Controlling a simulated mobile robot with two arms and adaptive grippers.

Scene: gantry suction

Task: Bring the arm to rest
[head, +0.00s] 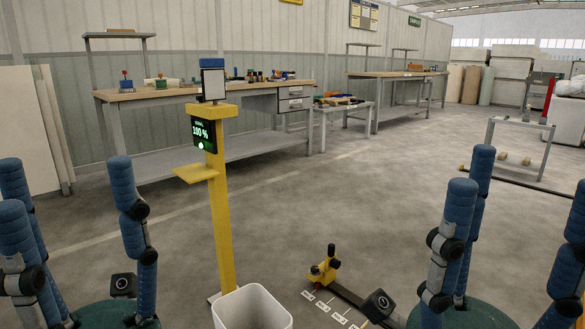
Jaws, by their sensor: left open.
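My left gripper (66,185) is at the lower left of the head view. Its blue jointed fingers point up and stand wide apart around a teal palm, with nothing between them. My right gripper (520,172) is at the lower right, partly cut off by the picture edge. Its blue fingers also stand up and apart, and I see nothing held between them. Both grippers are apart from the yellow post between them.
A yellow post (219,215) with a "100 %" display (203,134) stands ahead. A pale bin (252,308) is at its foot. A yellow device (323,268) sits low on a dark floor bar. Workbenches (200,92) line the wall.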

